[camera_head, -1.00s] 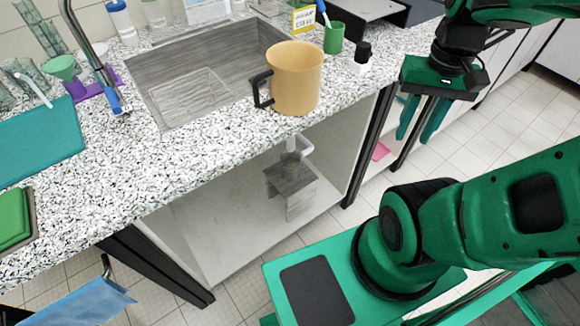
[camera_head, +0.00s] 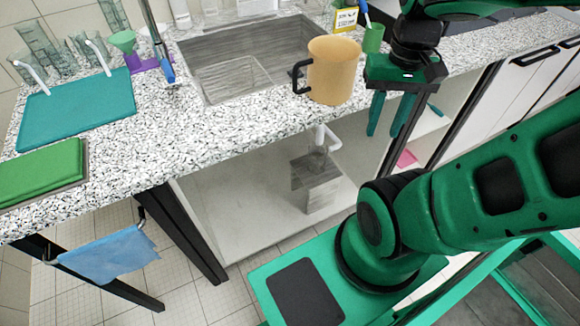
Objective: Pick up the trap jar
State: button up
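A small clear jar (camera_head: 317,156), likely the trap jar, is under the sink inside the open cabinet. It appears to sit on a grey block-like stand (camera_head: 318,187), below a white bent pipe (camera_head: 325,134). The jar is small in the picture and its details are hard to make out. My gripper (camera_head: 385,134) points down with its two green fingers apart and nothing between them. In the picture it is to the right of the jar, by the counter's front edge. The jar and gripper are clearly apart.
A tan mug (camera_head: 334,72) with a black handle stands on the speckled counter (camera_head: 210,135) by the sink (camera_head: 225,70). A dark cabinet post (camera_head: 460,120) stands right of my gripper. A blue cloth (camera_head: 108,255) hangs at the lower left. The cabinet floor (camera_head: 240,215) left of the stand is clear.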

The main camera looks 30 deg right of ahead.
aim_at(317, 157)
jog(key=u, duration=1.05)
jog(key=k, duration=2)
jog(key=z, duration=1.55)
jog(key=i, duration=1)
